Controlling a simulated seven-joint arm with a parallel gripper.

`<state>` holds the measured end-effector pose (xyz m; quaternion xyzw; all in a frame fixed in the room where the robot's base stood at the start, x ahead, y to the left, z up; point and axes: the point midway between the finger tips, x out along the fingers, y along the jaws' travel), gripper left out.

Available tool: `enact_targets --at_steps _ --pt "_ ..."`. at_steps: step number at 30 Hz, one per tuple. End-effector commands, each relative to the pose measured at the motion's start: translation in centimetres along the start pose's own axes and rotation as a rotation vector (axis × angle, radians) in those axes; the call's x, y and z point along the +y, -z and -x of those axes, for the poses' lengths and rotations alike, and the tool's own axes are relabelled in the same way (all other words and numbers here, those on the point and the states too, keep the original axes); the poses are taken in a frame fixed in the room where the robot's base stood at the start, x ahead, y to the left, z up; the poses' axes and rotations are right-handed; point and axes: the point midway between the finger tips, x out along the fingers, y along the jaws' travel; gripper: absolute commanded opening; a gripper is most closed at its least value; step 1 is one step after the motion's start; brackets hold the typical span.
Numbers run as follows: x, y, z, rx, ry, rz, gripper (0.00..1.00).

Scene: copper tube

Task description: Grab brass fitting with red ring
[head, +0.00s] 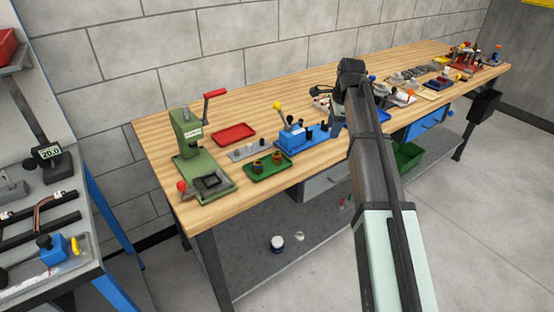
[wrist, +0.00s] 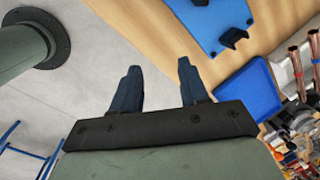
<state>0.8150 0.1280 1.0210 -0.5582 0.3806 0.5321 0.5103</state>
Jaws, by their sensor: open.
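Two small brass-coloured fittings sit in a green tray (head: 263,178) near the bench's front edge in the head view. One fitting (head: 257,166) is nearer the front left of the tray, and the other fitting (head: 277,158) is behind it to the right. They are too small to tell which has a red ring. My gripper (head: 337,127) is to the right of the tray, beside the blue lever fixture, partly hidden by my arm. In the wrist view my gripper (wrist: 158,72) has its fingers apart with nothing between them. No fitting can be made out in the wrist view.
The blue lever fixture (head: 303,139) stands right of the tray and the green press (head: 190,140) left of it. A red tray (head: 234,133) lies behind. A blue tray (wrist: 248,92) and copper tubes (wrist: 297,65) show in the wrist view.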

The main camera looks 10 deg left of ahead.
Motion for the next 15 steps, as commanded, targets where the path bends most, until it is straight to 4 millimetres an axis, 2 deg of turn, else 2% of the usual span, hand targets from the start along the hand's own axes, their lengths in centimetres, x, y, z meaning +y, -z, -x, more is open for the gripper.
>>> enact_targets --at_steps 1,3,9,12,15 --pt "0.0 -2.4 0.4 0.004 -0.018 0.025 0.44" --pt "0.2 -5.3 1.0 0.011 -0.045 0.055 0.44" --pt "1.5 -13.0 2.9 0.040 -0.116 0.132 0.44" --pt "2.3 -15.9 3.7 0.053 -0.141 0.159 0.44" --pt "2.9 -17.7 4.3 0.063 -0.159 0.178 0.44"
